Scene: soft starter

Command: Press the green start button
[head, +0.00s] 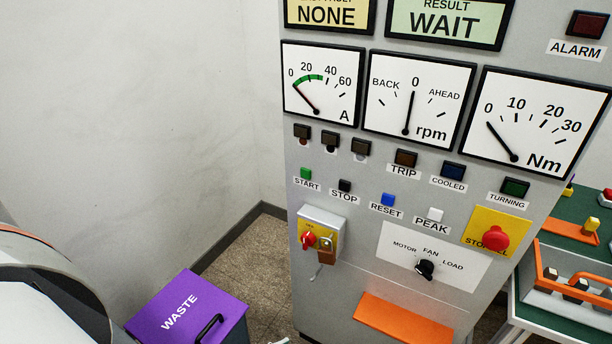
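Nothing covers the start button. The ammeter (322,84) and rpm meter (413,97) needles point at 0, and the display (446,24) reads WAIT. Neither of my grippers can be made out.
Below the buttons are a box with a red knob (309,239), a black selector knob (425,268) and a red stop mushroom (495,238). An orange ledge (403,319) sticks out lower down. A purple waste bin (188,308) stands left; a green-topped table (575,255) stands right.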

